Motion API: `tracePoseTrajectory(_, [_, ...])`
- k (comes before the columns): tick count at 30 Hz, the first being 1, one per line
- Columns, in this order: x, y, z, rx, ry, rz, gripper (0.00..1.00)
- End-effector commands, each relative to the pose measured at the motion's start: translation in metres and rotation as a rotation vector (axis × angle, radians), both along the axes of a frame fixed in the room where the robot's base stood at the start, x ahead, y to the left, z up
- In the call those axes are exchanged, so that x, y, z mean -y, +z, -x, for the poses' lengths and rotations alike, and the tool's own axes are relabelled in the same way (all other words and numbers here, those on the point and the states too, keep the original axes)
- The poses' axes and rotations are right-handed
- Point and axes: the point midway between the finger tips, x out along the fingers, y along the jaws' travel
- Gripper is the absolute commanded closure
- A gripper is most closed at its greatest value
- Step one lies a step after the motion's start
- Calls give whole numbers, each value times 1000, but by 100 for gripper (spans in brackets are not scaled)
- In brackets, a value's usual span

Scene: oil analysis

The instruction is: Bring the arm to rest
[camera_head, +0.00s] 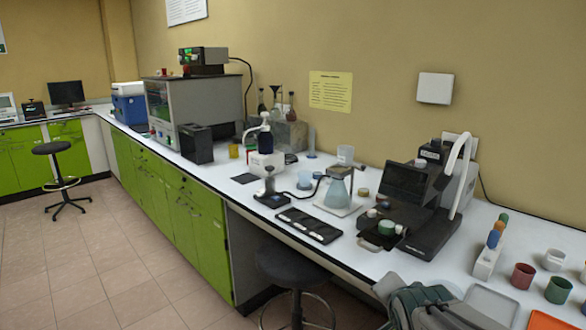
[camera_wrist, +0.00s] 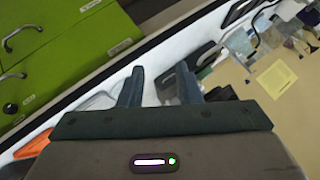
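My gripper (camera_wrist: 158,82) shows in the wrist view with its two dark fingers apart. Nothing is held between them; white bench top shows in the gap. In the head view part of my arm (camera_head: 420,305) is at the bottom edge, over the front edge of the white bench (camera_head: 345,262), right of centre. The fingertips cannot be made out there.
A black instrument with a white hose (camera_head: 435,225) stands behind my arm. A tube rack (camera_head: 487,262), a red cup (camera_head: 522,276) and a green cup (camera_head: 558,290) stand to the right. A dark stool (camera_head: 290,267) is by the bench; open floor lies left.

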Motion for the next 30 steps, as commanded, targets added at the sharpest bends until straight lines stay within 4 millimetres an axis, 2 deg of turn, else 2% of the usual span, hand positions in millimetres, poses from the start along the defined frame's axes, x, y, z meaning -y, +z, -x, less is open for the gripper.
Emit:
tracePoseTrajectory(1, [-4,12,9,-64,53,50,69])
tracePoseTrajectory(9, [-26,29,70,-427,457,279,69])
tracePoseTrajectory(15, [-40,40,108,-585,737,346,69])
tracePoseTrajectory(21, [-46,42,122,-633,844,362,69])
tracePoseTrajectory(30, [-46,41,122,-634,846,363,69])
